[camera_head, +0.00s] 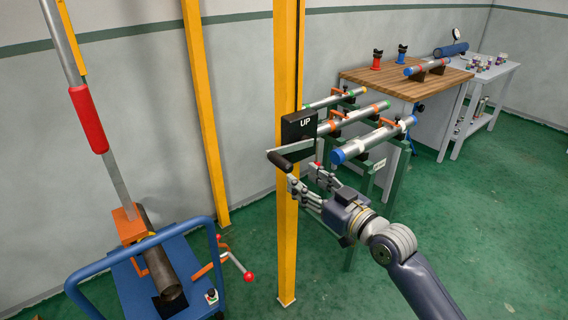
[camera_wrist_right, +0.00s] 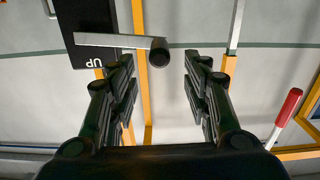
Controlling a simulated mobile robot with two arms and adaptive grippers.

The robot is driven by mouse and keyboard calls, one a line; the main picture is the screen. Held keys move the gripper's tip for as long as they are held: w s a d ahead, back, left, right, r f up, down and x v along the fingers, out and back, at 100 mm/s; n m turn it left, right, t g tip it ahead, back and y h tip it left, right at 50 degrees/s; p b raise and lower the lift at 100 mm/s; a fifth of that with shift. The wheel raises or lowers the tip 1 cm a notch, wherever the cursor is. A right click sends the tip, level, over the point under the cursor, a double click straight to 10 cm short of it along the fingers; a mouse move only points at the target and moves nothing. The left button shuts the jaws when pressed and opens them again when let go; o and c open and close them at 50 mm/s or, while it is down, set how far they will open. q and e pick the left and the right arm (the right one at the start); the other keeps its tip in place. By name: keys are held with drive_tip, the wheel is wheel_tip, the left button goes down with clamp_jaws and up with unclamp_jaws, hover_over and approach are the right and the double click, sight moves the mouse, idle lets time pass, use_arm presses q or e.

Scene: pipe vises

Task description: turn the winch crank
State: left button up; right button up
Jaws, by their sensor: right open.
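The winch (camera_head: 297,127) is a black box marked UP on a yellow post. Its flat metal crank arm (camera_head: 295,147) ends in a dark cylindrical handle (camera_head: 280,161). In the right wrist view the handle (camera_wrist_right: 159,53) shows nearly end-on between the fingertip lines, closer to the left finger. The crank arm (camera_wrist_right: 108,40) runs left from it across the winch box (camera_wrist_right: 88,20). My right gripper (camera_head: 306,176) is open and empty, its fingertips just right of and below the handle. Contact cannot be told. My left gripper is out of view.
Yellow posts (camera_head: 287,230) stand around the winch. A blue cart (camera_head: 140,262) with a pipe and vise stands at lower left. Pipes on green stands (camera_head: 383,140) lie behind my right gripper. A wooden bench (camera_head: 445,82) is at the back right. Green floor is open at right.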

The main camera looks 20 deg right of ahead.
sight(290, 169)
drive_tip(key=p+x, duration=0.1)
drive_tip(key=x, duration=0.7)
drive_tip(key=shift+w+f, duration=0.1)
drive_tip(key=shift+w, duration=0.1)
drive_tip(key=shift+a, duration=0.1)
clamp_jaws()
